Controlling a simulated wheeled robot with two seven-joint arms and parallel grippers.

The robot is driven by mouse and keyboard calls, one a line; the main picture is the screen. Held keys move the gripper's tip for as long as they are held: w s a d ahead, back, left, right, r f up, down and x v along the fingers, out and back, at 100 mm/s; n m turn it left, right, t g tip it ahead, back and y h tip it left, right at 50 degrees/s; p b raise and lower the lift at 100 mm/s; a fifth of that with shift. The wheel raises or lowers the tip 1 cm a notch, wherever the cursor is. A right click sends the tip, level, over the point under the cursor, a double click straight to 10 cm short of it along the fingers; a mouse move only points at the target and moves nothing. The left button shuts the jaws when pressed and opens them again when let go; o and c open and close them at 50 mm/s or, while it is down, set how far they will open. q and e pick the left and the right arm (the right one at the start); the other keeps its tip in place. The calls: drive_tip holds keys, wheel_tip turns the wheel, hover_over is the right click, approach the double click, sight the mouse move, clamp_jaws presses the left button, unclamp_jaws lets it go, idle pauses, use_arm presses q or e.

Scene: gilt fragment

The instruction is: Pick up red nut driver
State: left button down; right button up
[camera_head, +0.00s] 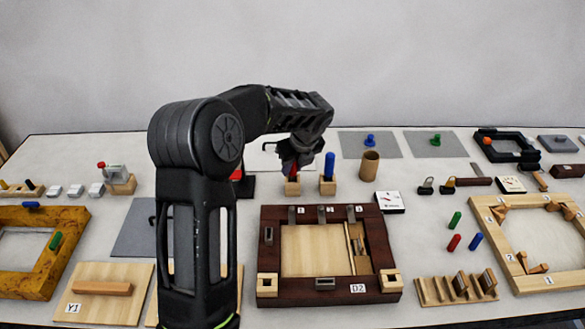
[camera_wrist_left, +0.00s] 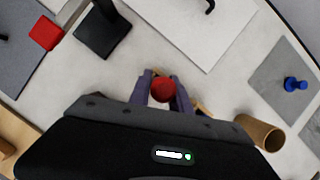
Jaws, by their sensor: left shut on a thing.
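The red nut driver (camera_head: 290,168) is upright at its wooden block (camera_head: 292,187) near the back middle of the table. My left gripper (camera_head: 297,160) reaches down over it from above and hides most of it in the head view. In the left wrist view the round red top of the driver (camera_wrist_left: 163,90) sits between the two fingers of my left gripper (camera_wrist_left: 161,92), which are shut on it. Whether its lower end is still in the block cannot be told. My right gripper is not in view.
A blue driver (camera_head: 329,166) stands in a wooden block (camera_head: 328,187) close to the right. A brown cup (camera_head: 370,166) stands beyond it. A dark framed board (camera_head: 268,217) lies in front. A black stand (camera_wrist_left: 103,30) and a red block (camera_wrist_left: 46,33) are nearby.

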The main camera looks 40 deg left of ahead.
use_arm(q)
wheel_tip(320, 180, up, 10)
drive_tip(key=shift+f+b, duration=0.2)
drive_tip(key=shift+b, duration=0.3)
